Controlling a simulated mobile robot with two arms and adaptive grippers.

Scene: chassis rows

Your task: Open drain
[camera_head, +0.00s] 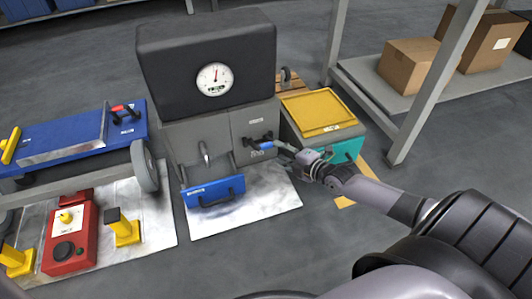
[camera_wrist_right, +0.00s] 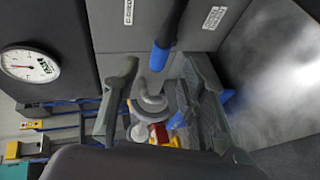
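A grey machine (camera_head: 185,140) with a dark upper body and a round gauge (camera_head: 215,78) stands in the middle of the head view. A small dark lever with a blue end (camera_head: 266,145) sticks out from its front, right of a grey curved pipe (camera_head: 206,154). My right gripper (camera_head: 279,148) is close to this lever. In the right wrist view, my right gripper (camera_wrist_right: 158,92) has its fingers spread, with the blue lever end (camera_wrist_right: 160,56) in the gap between them; contact cannot be told. The curved pipe (camera_wrist_right: 150,103) shows behind. My left gripper is not visible.
A blue tray (camera_head: 213,191) sits low in front of the machine. A teal cabinet with a yellow top (camera_head: 319,111) stands just right. A blue cart (camera_head: 80,135) and a red unit (camera_head: 70,236) are at the left. A shelf with boxes (camera_head: 410,65) is at the right.

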